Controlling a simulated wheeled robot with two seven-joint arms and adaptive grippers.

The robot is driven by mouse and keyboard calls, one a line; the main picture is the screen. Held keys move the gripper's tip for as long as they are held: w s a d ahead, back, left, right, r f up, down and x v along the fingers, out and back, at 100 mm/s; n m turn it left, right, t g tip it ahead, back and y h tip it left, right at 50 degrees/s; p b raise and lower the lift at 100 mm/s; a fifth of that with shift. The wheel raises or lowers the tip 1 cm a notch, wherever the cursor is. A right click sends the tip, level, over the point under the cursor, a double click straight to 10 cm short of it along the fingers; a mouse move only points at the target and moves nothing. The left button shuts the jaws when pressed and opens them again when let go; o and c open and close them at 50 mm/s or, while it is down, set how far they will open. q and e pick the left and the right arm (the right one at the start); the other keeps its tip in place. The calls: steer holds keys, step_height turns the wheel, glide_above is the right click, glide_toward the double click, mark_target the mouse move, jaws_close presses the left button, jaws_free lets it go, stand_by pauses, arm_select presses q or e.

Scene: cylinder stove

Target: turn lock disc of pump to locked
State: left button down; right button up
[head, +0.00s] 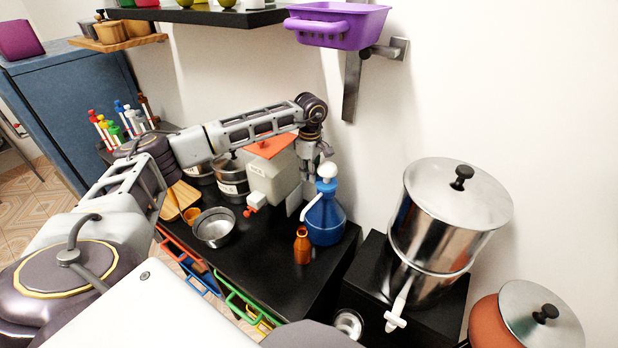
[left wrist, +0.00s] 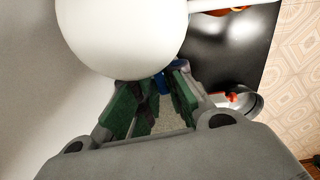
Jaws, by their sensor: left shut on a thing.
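The pump is a blue bottle (head: 325,219) with a white knob-like head (head: 326,170) and a white spout pointing down-left. It stands upright at the right end of the black counter. My left gripper (head: 316,158) reaches down to the pump's top from behind. In the left wrist view the white head (left wrist: 122,35) looms large over the gripper's green-padded fingers (left wrist: 150,100). The fingers are shut on the pump's top part, with a bit of blue between their tips. The lock disc is not clearly seen, nor its setting. My right gripper is not in view.
A small brown bottle (head: 302,245) stands just in front of the pump. A white canister with red lid (head: 272,165) is close on its left, a metal bowl (head: 213,227) further left. A large steel urn (head: 440,230) stands right. A shelf (head: 200,15) hangs above.

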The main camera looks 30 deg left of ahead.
arm_select(q)
steer(key=shift+w+r+m, duration=0.1)
steer(key=shift+w+m, duration=0.4)
steer(key=shift+m, duration=0.3)
steer(key=c, duration=1.5)
jaws_free()
steer(key=shift+r, duration=5.95)
steer(key=shift+s+f, duration=0.1)
